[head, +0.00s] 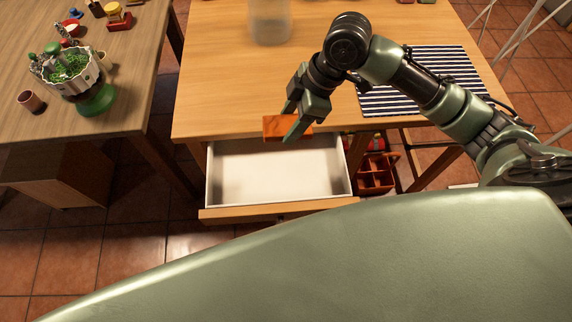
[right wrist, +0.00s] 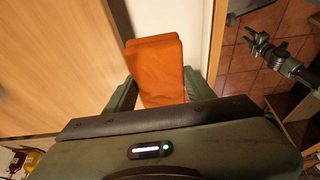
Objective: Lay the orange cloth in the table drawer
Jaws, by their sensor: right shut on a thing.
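My right gripper (head: 289,123) is shut on the orange cloth (head: 274,123), which looks like a folded, flat block. It holds the cloth at the table's front edge, over the back of the open drawer (head: 215,172). In the right wrist view the cloth (right wrist: 158,66) sits between the two fingers, with the white drawer floor (right wrist: 153,18) beyond it. The drawer is pulled out and its visible inside is empty. My left gripper (right wrist: 256,42) shows small in the right wrist view, above the floor tiles, empty and with fingers apart; the head view does not show it.
On the wooden table (head: 225,70) are a clear container (head: 269,22) and a striped mat (head: 432,85). A red compartment box (head: 376,173) stands below, right of the drawer. A second table (head: 125,65) at left carries a white-and-green planter (head: 70,72) and a brown cup (head: 30,101).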

